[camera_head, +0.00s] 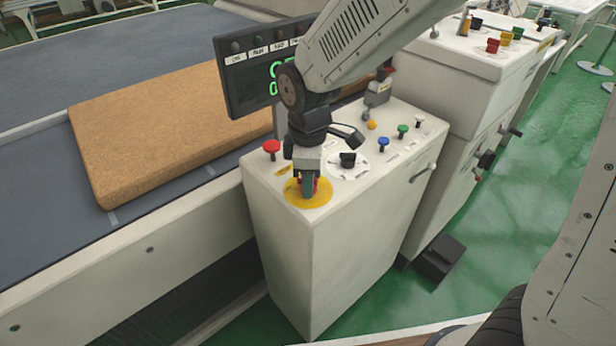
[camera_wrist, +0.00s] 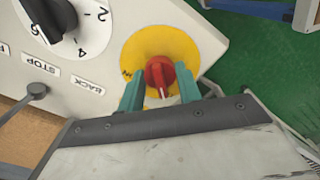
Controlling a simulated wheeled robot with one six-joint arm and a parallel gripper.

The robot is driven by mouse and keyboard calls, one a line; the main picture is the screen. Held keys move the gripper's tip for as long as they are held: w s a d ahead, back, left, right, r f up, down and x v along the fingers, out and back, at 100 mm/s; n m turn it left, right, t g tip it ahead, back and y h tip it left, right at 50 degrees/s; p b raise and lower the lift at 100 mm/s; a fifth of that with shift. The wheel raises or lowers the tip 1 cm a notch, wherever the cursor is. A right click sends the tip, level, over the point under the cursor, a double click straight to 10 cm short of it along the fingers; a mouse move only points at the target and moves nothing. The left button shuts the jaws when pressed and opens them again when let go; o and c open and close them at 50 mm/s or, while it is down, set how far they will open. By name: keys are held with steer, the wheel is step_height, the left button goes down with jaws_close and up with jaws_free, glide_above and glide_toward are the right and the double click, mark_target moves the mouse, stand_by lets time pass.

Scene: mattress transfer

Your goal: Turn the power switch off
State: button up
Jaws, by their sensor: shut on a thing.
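The power switch is a red rotary knob (camera_wrist: 160,74) on a round yellow plate (camera_wrist: 140,50) in the wrist view. In the head view the yellow plate (camera_head: 317,200) lies on top of the cream control cabinet (camera_head: 318,255), at its near left corner. My gripper (camera_head: 307,184) points down onto the plate, and its arm hides much of the knob there. In the wrist view the two green fingers of my gripper (camera_wrist: 160,92) stand at either side of the knob, and the gripper is shut on it. The knob's lower part is hidden by my gripper.
A red mushroom button (camera_head: 271,147), a black dial (camera_head: 348,159) and coloured buttons share the cabinet top. A display (camera_head: 262,75) stands behind. A tan mattress (camera_head: 150,130) lies on the conveyor at left. Another cabinet (camera_head: 455,85) stands at right; green floor shows beyond.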

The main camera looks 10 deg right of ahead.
stand_by(0.3)
steer(key=o, duration=1)
steer(key=shift+r, duration=0.1)
step_height(320, 180, up, 8)
steer(key=shift+f, duration=0.15)
steer(key=shift+m, duration=0.3)
steer(key=s+d+r+m, duration=0.2)
steer(key=s+d+m, duration=0.3)
steer(key=s+d, duration=0.1)
steer(key=s+d+r+m+t, duration=0.1)
steer(key=s+d+r+m, duration=0.1)
steer(key=s+d+m, duration=0.3)
steer(key=s+d+r+m, duration=0.2)
steer(key=s+d+m, duration=0.3)
steer(key=s+d, duration=0.3)
steer(key=shift+s+d+r, duration=0.15)
steer(key=shift+d, duration=0.25)
steer(key=shift+s+d+r, duration=0.1)
steer(key=shift+s+d, duration=0.05)
steer(key=shift+d, duration=0.25)
